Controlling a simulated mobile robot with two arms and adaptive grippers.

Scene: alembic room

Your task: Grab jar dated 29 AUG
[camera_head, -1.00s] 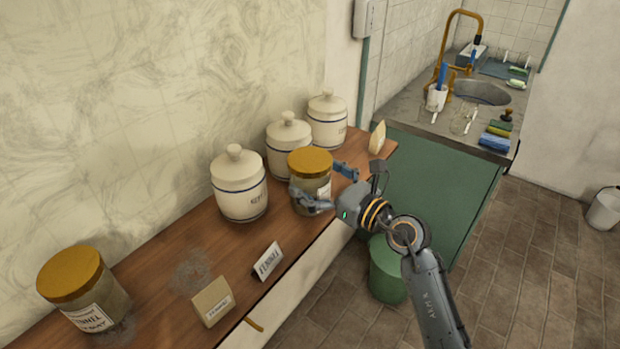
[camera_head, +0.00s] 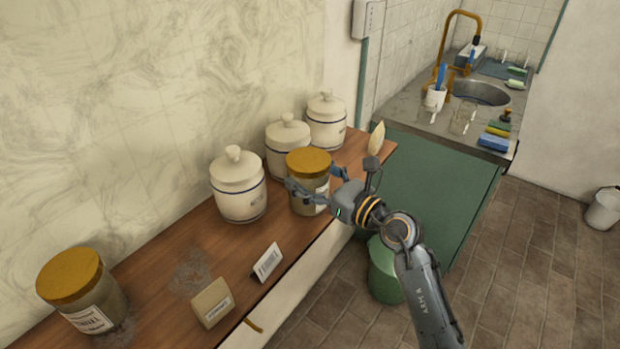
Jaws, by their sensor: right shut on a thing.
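A glass jar with a golden lid (camera_head: 308,164) stands upright on the wooden shelf, in front of the white canisters. My right gripper (camera_head: 314,187) is shut on this jar, with its fingers around the body from the right side. A pale label on the jar is partly covered by the gripper, and its date cannot be read. A second glass jar with a golden lid (camera_head: 78,284) stands at the left end of the shelf; its label print is too small to read. My left gripper is not in view.
White lidded canisters (camera_head: 238,186) line the wall behind the held jar. A white card (camera_head: 268,262) and a tan block (camera_head: 212,302) stand on the shelf (camera_head: 228,253). A green bin (camera_head: 384,270) is below, and a sink counter (camera_head: 420,115) is at the back right.

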